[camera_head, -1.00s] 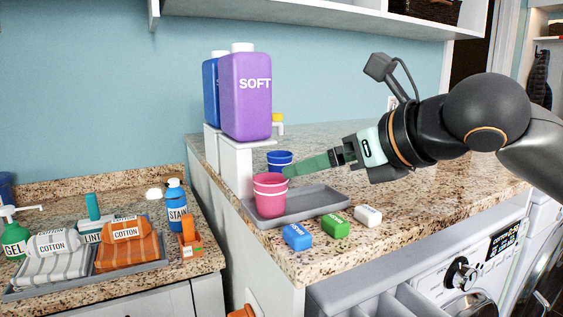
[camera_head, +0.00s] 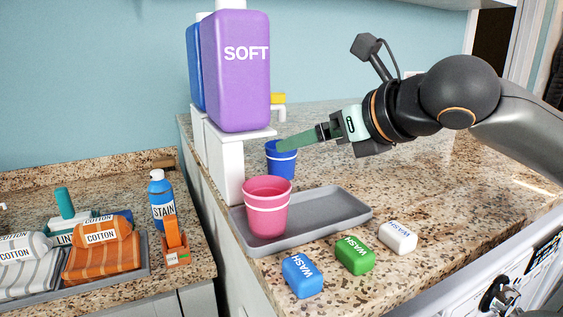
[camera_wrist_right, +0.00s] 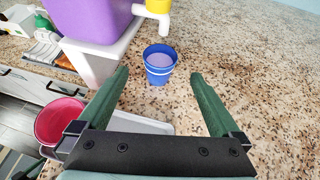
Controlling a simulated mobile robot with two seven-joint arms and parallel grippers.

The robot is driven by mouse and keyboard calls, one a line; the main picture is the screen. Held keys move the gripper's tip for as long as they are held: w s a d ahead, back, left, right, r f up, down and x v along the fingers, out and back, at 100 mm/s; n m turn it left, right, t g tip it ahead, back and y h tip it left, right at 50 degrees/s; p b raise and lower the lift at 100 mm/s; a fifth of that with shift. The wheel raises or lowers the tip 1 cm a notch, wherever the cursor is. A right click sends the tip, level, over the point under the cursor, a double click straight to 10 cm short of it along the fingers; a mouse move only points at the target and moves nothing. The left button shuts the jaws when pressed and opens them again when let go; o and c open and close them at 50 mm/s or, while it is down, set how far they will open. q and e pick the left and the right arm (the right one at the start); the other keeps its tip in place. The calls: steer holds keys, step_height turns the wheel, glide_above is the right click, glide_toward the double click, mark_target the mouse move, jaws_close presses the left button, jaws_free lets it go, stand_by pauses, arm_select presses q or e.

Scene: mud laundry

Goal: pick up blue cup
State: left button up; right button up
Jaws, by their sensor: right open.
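The blue cup (camera_head: 281,159) stands upright on the granite counter behind the grey tray, beside the white dispenser stand. In the right wrist view the blue cup (camera_wrist_right: 160,65) has a white band and lies ahead of the fingertips, roughly between their lines. My right gripper (camera_head: 280,145) comes in from the right in the head view, its green finger overlapping the cup's rim there. In the wrist view the right gripper (camera_wrist_right: 158,73) is open with nothing between its fingers. I cannot tell if a finger touches the cup. My left gripper is not in view.
A pink cup (camera_head: 267,207) stands on the grey tray (camera_head: 325,214). Blue, green and white WASH blocks lie in front. The counter to the right is clear.

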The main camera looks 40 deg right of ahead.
mark_target(285, 176)
steer(key=x, duration=0.4)
steer(key=p+x, duration=0.1)
steer(key=x, duration=0.3)
steer(key=shift+r, duration=0.1)
steer(key=shift+w+f+p, duration=0.3)
steer(key=shift+w+p, duration=0.15)
steer(key=shift+d, duration=0.1)
steer(key=c, duration=1.5)
